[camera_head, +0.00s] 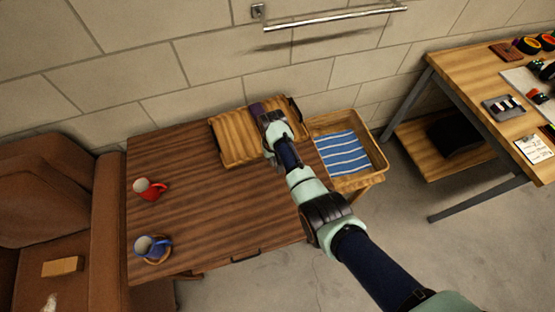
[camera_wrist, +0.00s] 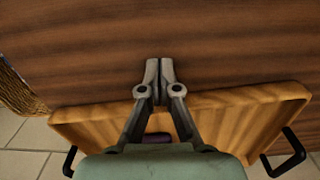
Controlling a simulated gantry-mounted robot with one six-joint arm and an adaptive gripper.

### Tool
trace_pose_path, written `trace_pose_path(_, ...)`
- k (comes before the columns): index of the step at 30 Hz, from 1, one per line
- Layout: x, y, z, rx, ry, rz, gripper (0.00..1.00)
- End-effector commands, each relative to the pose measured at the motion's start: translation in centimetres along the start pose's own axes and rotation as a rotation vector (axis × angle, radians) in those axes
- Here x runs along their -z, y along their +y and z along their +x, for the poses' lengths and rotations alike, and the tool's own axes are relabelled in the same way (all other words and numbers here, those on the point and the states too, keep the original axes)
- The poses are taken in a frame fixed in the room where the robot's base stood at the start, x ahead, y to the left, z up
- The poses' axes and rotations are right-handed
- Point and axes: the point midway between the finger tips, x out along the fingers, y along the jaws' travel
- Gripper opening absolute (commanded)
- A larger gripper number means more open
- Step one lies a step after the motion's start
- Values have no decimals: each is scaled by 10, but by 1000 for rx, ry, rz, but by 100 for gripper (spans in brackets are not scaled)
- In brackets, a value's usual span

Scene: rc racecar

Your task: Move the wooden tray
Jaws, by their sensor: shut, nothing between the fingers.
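The wooden tray (camera_head: 237,146) lies at the back of the dark wooden table (camera_head: 215,200), by the wall. It has black handles at its two ends. In the wrist view, its near wall and floor (camera_wrist: 255,120) fill the lower part. My gripper (camera_wrist: 158,66) is shut and empty. Its fingertips appear over the bare table, just beyond the tray's long edge, and the fingers cross above that edge. I cannot tell whether they touch anything. A dark purple item (camera_head: 257,108) shows at the tray's back edge, partly hidden by my arm.
A wicker basket with blue striped cloth (camera_head: 343,153) stands right of the table. A red mug (camera_head: 148,189) and a blue mug (camera_head: 151,246) are at the table's left. A brown sofa (camera_head: 50,190) is left, a workbench (camera_head: 480,80) right. The table's middle is clear.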

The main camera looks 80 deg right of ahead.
Motion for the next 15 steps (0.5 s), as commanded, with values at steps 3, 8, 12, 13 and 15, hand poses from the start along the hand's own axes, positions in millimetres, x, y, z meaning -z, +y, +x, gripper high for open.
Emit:
trace_pose_path(3, -13, -2, -20, 0, 4, -3, 0)
trace_pose_path(8, -12, -2, -62, 1, 5, -3, 0)
trace_pose_path(12, -13, -2, -87, 0, 1, -3, 0)
trace_pose_path(13, -13, -2, -91, 0, 1, -3, 0)
trace_pose_path(15, -13, -2, -97, 0, 0, -3, 0)
